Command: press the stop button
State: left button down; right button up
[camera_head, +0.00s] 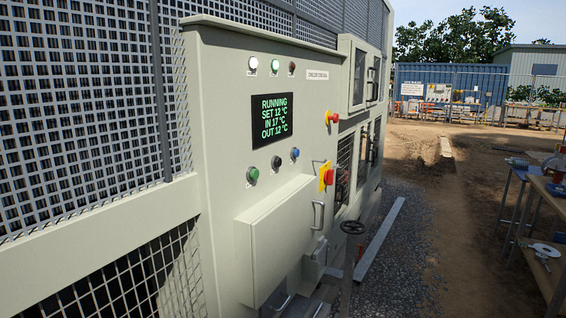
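The chiller control panel (222,110) faces me on the left and centre. Below its display is a row of round buttons: a green one (252,174), a black one (276,161) and a blue one (295,153). A red mushroom-shaped button (331,117) sits to the right of the display. A red handle on a yellow plate (326,176) is below it. I cannot read any label that marks one as stop. The display (271,120) reads RUNNING, SET 12 °C, IN 17 °C, OUT 12 °C. Neither gripper is in view.
Three indicator lamps sit above the display; the green one (275,65) is in the middle. A closed box with a handle (275,240) juts out below the buttons. A handwheel (353,227) stands right of it. A workbench (540,208) is at right, with open gravel and dirt between.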

aim_at(278, 162)
jog(key=i+l+u, duration=0.1)
jog(key=l, duration=0.25)
jog(key=i+l+u, duration=0.25)
jog(key=i+l, duration=0.15)
jog(key=l, duration=0.35)
jog(key=i+l+u, duration=0.1)
jog(key=l, duration=0.3)
jog(key=i+l+u, duration=0.15)
jog(key=l, duration=0.25)
jog(key=i+l+u, duration=0.1)
jog(key=l, duration=0.3)
